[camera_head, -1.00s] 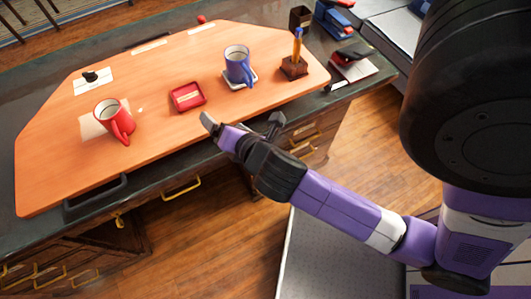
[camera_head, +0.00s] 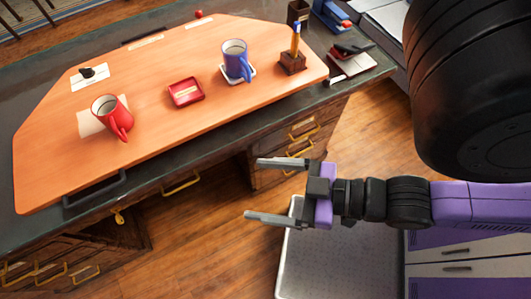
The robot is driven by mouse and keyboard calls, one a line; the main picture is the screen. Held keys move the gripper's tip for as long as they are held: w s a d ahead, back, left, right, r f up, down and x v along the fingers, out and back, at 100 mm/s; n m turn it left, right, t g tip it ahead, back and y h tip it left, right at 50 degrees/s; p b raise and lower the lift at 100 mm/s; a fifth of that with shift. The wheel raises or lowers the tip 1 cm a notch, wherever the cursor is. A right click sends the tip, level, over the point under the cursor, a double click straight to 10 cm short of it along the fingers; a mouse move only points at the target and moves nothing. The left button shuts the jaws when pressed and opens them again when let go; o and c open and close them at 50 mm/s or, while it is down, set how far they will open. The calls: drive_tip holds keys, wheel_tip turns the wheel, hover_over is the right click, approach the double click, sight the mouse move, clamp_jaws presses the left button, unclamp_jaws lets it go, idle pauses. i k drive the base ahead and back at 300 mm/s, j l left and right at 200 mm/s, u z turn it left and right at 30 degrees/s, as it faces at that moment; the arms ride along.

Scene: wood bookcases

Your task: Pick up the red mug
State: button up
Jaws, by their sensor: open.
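The red mug (camera_head: 112,116) is at the left of the orange wooden board (camera_head: 150,140) on the desk. Its handle points toward the front right, and it is beside a pale paper piece (camera_head: 89,124). My gripper (camera_head: 263,190) is open and empty, its two fingers pointing left. In the picture it is in front of the desk's front edge, over the drawers and floor, well to the right of and below the mug. Nothing hides the mug.
A red square tray (camera_head: 186,92), a blue mug (camera_head: 236,61) on a white coaster and a wooden pen holder (camera_head: 292,63) stand right of the red mug. A dark handle (camera_head: 95,189) lies along the front edge. The board between mug and tray is clear.

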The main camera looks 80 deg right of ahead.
sight(108, 108)
drive_tip(key=z, duration=0.25)
drive_tip(key=i+j+z, duration=0.15)
drive_tip(key=j+z, duration=0.15)
drive_tip(key=i+j+z, duration=0.1)
drive_tip(key=j+z, duration=0.25)
drive_tip(key=j, duration=0.15)
drive_tip(key=i+j, duration=0.15)
drive_tip(key=j, duration=0.65)
drive_tip(key=i+j+z, duration=0.15)
drive_tip(key=j, duration=0.7)
drive_tip(key=i+j, duration=0.1)
drive_tip(key=j, duration=0.7)
drive_tip(key=i+j+z, duration=0.15)
drive_tip(key=j, duration=0.7)
drive_tip(key=k+l, duration=0.05)
